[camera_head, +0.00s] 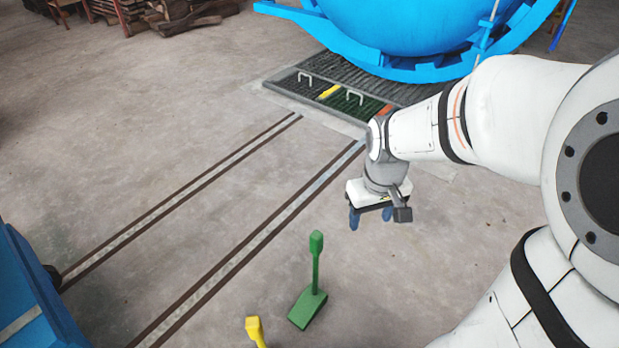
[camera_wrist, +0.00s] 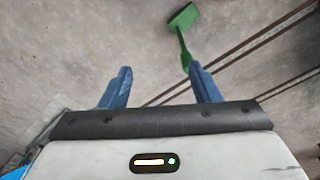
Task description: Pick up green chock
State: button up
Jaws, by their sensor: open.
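The green chock (camera_head: 308,309) stands on the concrete floor, a wedge with an upright handle that ends in a thicker grip. It also shows at the top of the wrist view (camera_wrist: 183,18), with its handle running down towards the right fingertip. My gripper (camera_head: 371,216) is above the floor, up and to the right of the chock in the head view. Its two blue fingers (camera_wrist: 160,80) are apart with nothing between them. The chock is outside the fingers' gap, beyond the tips in the wrist view.
A yellow handle (camera_head: 255,329) stands close left of the chock, cut off by the frame's edge. Dark rails (camera_head: 230,262) run across the floor. A blue vessel (camera_head: 410,30) stands at the back over a grated pit (camera_head: 350,104). A blue structure (camera_head: 35,300) is at lower left.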

aim_at(317, 234)
jog(key=w+a+f+n, duration=0.2)
jog(key=w+a+f, duration=0.1)
jog(key=f, duration=0.3)
jog(key=w+a+f+n, duration=0.2)
jog(key=w+a+f, duration=0.2)
jog(key=f, duration=0.3)
jog(key=w+a+f+n+b, duration=0.1)
jog(key=w+a+f+n, duration=0.2)
jog(key=f, duration=0.3)
jog(key=shift+w+a+f+g, duration=0.1)
jog(key=shift+w+a+g, duration=0.1)
jog(key=shift+a, duration=0.2)
jog(key=shift+w+a+f+g, duration=0.1)
jog(key=shift+a+g, duration=0.1)
jog(key=shift+a, duration=0.15)
jog(key=f+b, duration=0.1)
jog(key=f, duration=0.1)
jog(key=f+b, duration=0.1)
jog(key=f, duration=0.1)
jog(key=d+f+b, duration=0.1)
jog(key=shift+w+f, duration=0.15)
jog(key=shift+f, duration=0.25)
jog(key=shift+r, duration=0.1)
grip_shut()
